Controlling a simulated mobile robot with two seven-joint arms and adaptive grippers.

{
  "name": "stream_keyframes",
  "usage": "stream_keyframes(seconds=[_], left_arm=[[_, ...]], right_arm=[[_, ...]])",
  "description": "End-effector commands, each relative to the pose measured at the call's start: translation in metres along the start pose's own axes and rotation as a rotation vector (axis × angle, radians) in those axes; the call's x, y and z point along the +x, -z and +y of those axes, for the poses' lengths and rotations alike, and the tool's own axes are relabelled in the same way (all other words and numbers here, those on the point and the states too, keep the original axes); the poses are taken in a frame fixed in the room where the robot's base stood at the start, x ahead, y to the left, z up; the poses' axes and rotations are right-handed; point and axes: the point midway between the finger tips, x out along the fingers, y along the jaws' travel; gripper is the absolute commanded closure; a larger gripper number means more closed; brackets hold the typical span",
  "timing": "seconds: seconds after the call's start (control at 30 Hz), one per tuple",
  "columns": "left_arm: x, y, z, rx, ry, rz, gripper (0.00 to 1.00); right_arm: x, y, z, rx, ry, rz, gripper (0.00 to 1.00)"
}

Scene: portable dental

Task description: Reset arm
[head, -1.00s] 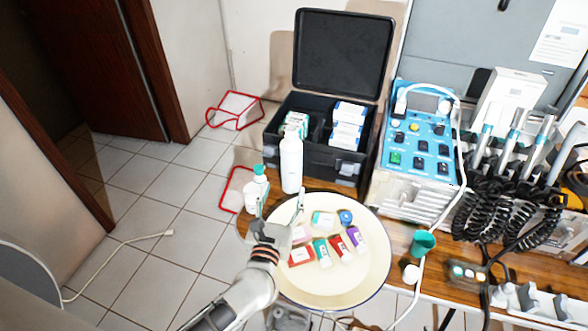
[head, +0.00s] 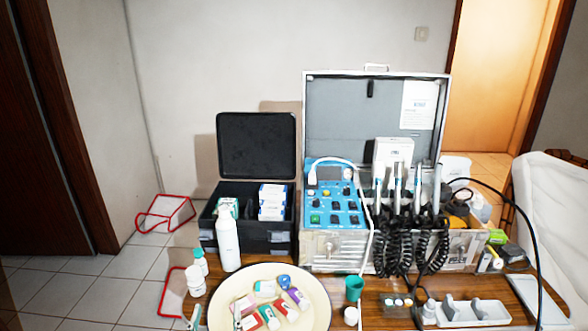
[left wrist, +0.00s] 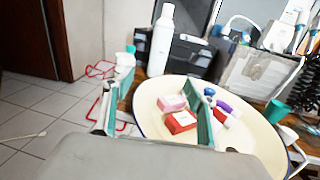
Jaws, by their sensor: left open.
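My left gripper (left wrist: 155,108) is open in the left wrist view, with its two teal-lined fingers spread apart and nothing between them. In the head view only its fingertips (head: 215,318) show at the bottom edge, by the left rim of the round cream plate (head: 262,272). Several small coloured boxes lie on the plate, among them a red box (left wrist: 181,122) and a pink box (left wrist: 172,103) in the left wrist view. My right gripper is in neither view.
Behind are an open black case (head: 256,146) and a blue dental unit (head: 335,205). A green cup (head: 354,288) stands right of the plate. Tiled floor lies open at left.

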Motion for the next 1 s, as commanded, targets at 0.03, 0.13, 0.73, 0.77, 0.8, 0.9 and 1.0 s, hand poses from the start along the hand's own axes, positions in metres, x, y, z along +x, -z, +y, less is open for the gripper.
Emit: stream_keyframes(seconds=[0.03,0.13,0.73,0.77,0.8,0.9,1.0], left_arm=[[-0.002,-0.010,-0.005,0.061,0.028,-0.028,0.43],[-0.010,-0.034,-0.022,0.269,0.112,-0.111,0.43],[-0.111,-0.011,-0.074,2.192,0.639,-0.566,0.43],[-0.115,-0.002,-0.066,2.302,0.677,-0.572,0.43],[-0.121,0.010,-0.053,2.449,0.735,-0.574,0.43],[-0.135,0.035,-0.009,2.791,0.908,-0.555,0.43],[-0.148,0.051,0.038,-2.790,-1.005,0.464,0.43]], right_arm=[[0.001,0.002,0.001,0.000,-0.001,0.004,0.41],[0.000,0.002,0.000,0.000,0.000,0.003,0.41],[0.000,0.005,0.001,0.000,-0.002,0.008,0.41],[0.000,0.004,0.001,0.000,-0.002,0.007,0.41],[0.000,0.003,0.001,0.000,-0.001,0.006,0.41],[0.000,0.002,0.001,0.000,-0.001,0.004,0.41],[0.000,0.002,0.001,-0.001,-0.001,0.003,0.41]])
